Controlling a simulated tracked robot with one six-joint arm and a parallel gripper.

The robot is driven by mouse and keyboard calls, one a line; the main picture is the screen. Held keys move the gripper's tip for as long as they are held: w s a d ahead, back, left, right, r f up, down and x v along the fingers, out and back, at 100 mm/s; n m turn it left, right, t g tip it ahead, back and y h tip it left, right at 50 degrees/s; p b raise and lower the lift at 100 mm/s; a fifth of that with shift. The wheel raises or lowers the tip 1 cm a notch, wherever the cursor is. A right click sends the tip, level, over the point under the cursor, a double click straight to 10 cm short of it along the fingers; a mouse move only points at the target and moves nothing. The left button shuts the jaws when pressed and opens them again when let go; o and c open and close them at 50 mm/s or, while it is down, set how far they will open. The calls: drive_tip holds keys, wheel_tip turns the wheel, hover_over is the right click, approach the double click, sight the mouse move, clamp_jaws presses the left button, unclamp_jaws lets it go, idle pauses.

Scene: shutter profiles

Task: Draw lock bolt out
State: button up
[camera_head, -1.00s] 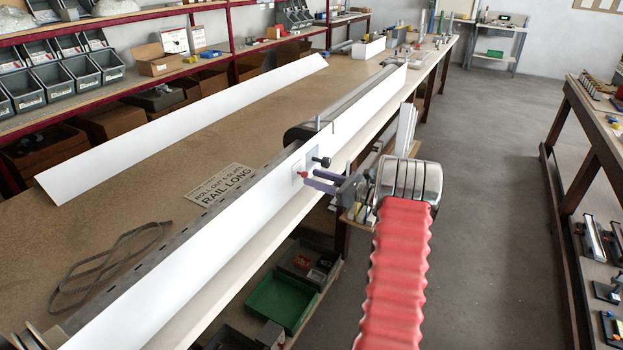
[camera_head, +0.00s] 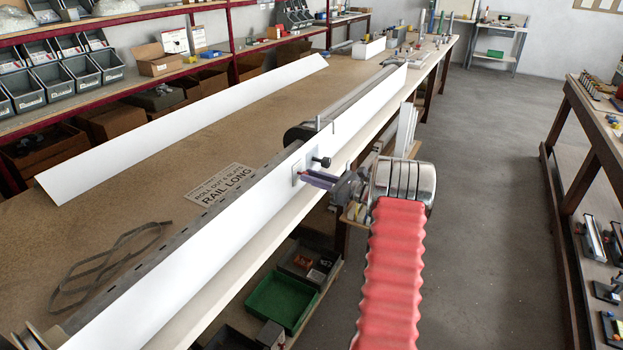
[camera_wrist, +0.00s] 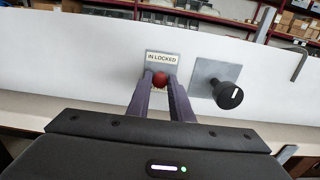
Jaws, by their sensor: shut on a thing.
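The lock bolt's red knob (camera_wrist: 160,80) sits between my gripper's two fingertips in the wrist view, just below a label reading "IN LOCKED" (camera_wrist: 162,58). My gripper (camera_head: 310,177) is shut on the red knob, at the white face of the long shutter profile (camera_head: 232,208). In the head view the fingers largely cover the knob. A black knob (camera_wrist: 229,95) on a grey plate (camera_wrist: 212,76) is to the right of my fingers; it also shows in the head view (camera_head: 321,162). How far the bolt stands out cannot be told.
A second white profile (camera_head: 180,125) lies farther back. A bent metal rod (camera_wrist: 299,62) stands at the right. A green bin (camera_head: 281,300) is below the bench; floor is open at right.

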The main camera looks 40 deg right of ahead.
clamp_jaws()
drive_tip(key=shift+v, duration=1.3)
drive_tip(key=o, duration=0.9)
unclamp_jaws()
drive_tip(key=shift+s, duration=0.1)
drive_tip(key=v, duration=1.3)
drive_tip(key=shift+s, duration=0.35)
drive_tip(key=shift+d, duration=0.15)
